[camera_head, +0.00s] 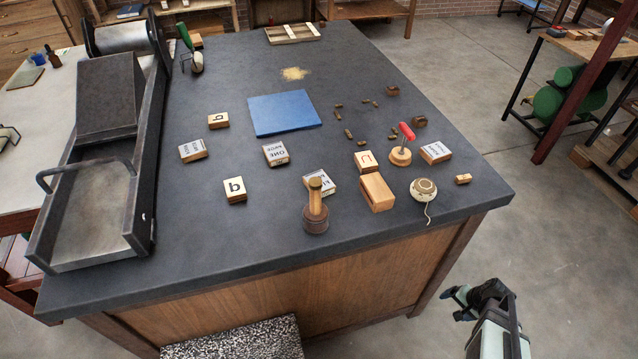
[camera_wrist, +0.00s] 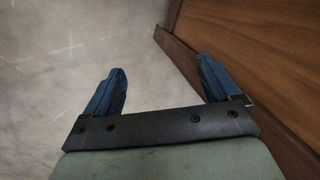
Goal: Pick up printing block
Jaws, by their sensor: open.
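Several small wooden printing blocks lie apart on the dark tabletop (camera_head: 350,235) in the head view. Two bear single letters: one at the back (camera_head: 218,120) and one nearer the front (camera_head: 235,189). Others carry lines of text: one at the left (camera_head: 193,150), one in the middle (camera_head: 276,153) and one at the right (camera_head: 435,152). A block with a red letter (camera_head: 365,161) lies behind a plain wooden block (camera_head: 377,192). A text block (camera_head: 326,181) is partly hidden by a wooden-handled tool (camera_head: 316,210). My gripper (camera_head: 453,303) is off the table's right front; in the wrist view its fingers (camera_wrist: 162,88) are apart and empty.
A metal press (camera_head: 95,190) fills the table's left side. A blue sheet (camera_head: 284,112) lies flat at the centre. The table's side panel (camera_wrist: 250,60) is close to my gripper.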

